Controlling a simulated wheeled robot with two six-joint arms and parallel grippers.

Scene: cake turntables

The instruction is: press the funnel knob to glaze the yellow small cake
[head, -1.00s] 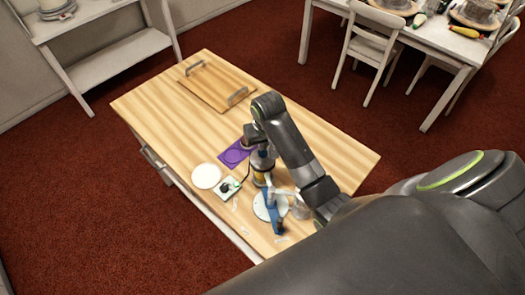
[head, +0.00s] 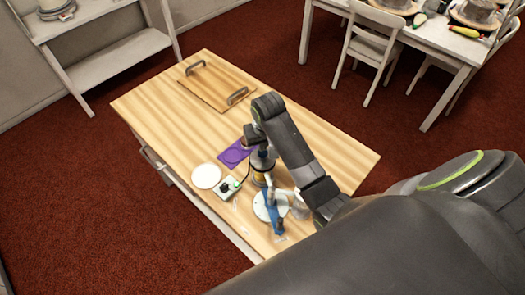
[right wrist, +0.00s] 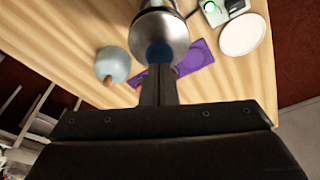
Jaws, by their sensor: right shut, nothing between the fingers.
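My right gripper (head: 262,153) reaches down over the table. In the right wrist view its fingers (right wrist: 158,72) are shut and empty, with the tips at the lower edge of a silver metal funnel (right wrist: 158,32). A dark blue part (right wrist: 158,52), possibly the knob, shows at the fingertips; whether they touch it I cannot tell. In the head view the grey funnel (head: 262,164) stands below my gripper, with a small yellow patch (head: 260,181), possibly the yellow cake, beneath it. My left gripper is not in view.
A white turntable (head: 262,208) with a blue upright part (head: 275,218) stands in front. A control box (head: 227,188), white plate (head: 206,176) and purple mat (head: 228,157) lie to the left. A wooden tray (head: 212,85) lies at the back; the table's right side is clear.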

